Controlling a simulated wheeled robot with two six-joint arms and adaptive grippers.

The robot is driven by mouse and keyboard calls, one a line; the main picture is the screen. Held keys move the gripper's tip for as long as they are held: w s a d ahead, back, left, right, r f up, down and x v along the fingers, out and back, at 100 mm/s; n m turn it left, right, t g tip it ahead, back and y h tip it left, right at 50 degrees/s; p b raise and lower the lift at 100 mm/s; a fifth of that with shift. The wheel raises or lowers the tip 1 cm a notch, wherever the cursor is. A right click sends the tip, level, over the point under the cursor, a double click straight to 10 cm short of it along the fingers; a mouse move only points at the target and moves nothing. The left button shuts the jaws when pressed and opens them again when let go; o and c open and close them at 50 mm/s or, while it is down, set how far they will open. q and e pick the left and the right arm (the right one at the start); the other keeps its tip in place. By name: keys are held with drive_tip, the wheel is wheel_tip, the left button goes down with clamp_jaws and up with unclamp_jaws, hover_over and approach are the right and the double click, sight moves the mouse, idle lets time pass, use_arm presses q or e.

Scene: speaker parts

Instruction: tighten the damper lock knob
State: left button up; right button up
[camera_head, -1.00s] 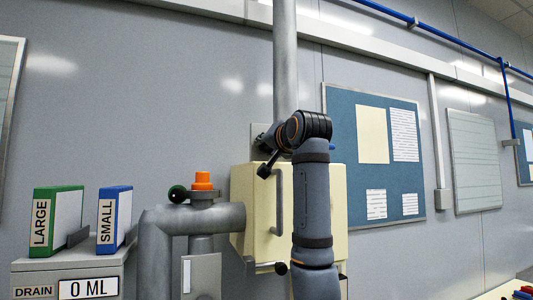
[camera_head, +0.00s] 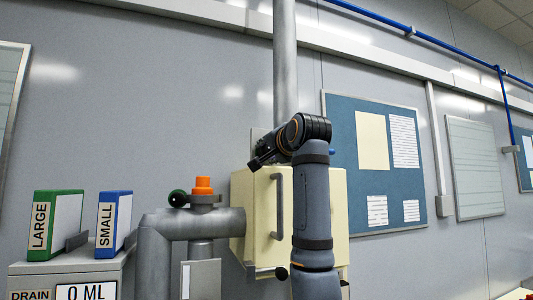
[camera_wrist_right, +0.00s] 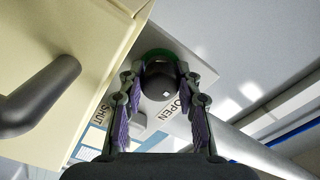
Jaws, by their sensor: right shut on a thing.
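The damper lock knob (camera_wrist_right: 160,80) is a dark round knob with a green ring behind it, in the right wrist view. It sits in front of a pale plate (camera_wrist_right: 182,122) lettered OPEN and SHUT. My right gripper (camera_wrist_right: 160,72) has a finger on each side of the knob and is shut on it. In the head view the right gripper (camera_head: 262,160) is small and dark, by the top of the cream cabinet, in front of the vertical pipe; the knob cannot be made out there. My left gripper is in neither view.
The cream cabinet (camera_head: 260,215) with a grey bar handle (camera_head: 279,207) stands close below my gripper. An orange-capped valve (camera_head: 203,185) is on the pipe to the left. Green (camera_head: 50,225) and blue (camera_head: 114,222) binders stand further left.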

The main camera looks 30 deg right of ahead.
drive_tip(key=shift+f, duration=0.1)
drive_tip(key=o, duration=1.2)
drive_tip(key=shift+s, duration=0.25)
drive_tip(key=v, duration=1.1)
drive_tip(key=shift+s, duration=0.4)
